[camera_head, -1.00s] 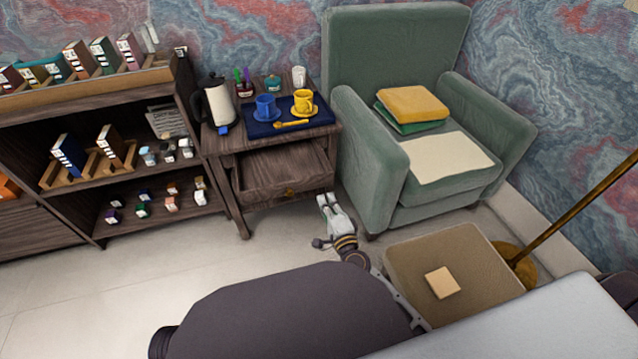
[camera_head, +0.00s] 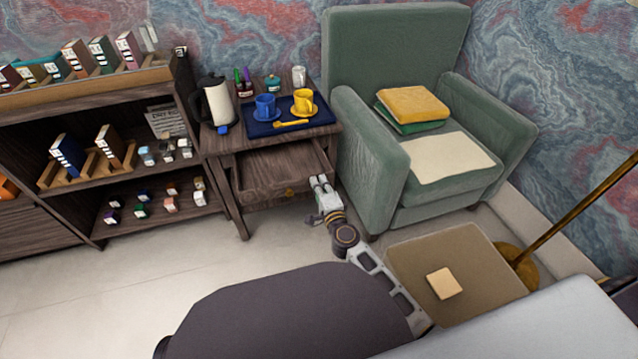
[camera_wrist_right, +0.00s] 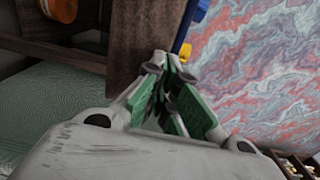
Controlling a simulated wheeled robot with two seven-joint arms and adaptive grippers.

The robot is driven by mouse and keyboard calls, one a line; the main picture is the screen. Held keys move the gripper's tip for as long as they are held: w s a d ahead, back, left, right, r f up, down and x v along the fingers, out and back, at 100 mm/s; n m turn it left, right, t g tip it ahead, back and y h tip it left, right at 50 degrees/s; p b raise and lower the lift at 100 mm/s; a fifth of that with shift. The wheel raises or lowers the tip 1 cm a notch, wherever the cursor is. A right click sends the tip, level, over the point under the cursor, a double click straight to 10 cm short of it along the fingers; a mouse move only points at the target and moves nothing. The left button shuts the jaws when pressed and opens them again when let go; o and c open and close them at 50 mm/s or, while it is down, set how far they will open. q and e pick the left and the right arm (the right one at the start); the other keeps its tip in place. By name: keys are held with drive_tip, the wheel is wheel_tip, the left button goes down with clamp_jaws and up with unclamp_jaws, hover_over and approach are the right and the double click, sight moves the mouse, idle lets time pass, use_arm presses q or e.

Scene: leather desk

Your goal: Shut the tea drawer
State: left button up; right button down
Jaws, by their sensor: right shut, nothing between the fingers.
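The tea drawer (camera_head: 272,186) is in the small wooden side table (camera_head: 236,142). It stands pulled out, with its open inside showing under the tabletop and a small brass knob (camera_head: 290,191) on its front. My right gripper (camera_head: 319,182) is shut and empty, just right of the drawer front at about its height. I cannot tell whether it touches the drawer. In the right wrist view the shut fingers (camera_wrist_right: 171,82) with green pads point at a brown wooden panel (camera_wrist_right: 137,45). My left gripper is not in view.
A blue tray (camera_head: 258,129) with a blue cup, a yellow cup and a spoon lies on the tabletop beside a kettle (camera_head: 219,104). A green armchair (camera_head: 372,165) stands close on the right. A shelf unit (camera_head: 120,178) stands left. The floor (camera_head: 130,285) in front is clear.

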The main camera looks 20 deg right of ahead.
drive_tip(key=shift+w, duration=0.2)
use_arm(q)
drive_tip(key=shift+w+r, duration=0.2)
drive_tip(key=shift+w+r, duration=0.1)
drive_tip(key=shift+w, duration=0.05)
use_arm(e)
drive_tip(key=shift+w, duration=0.15)
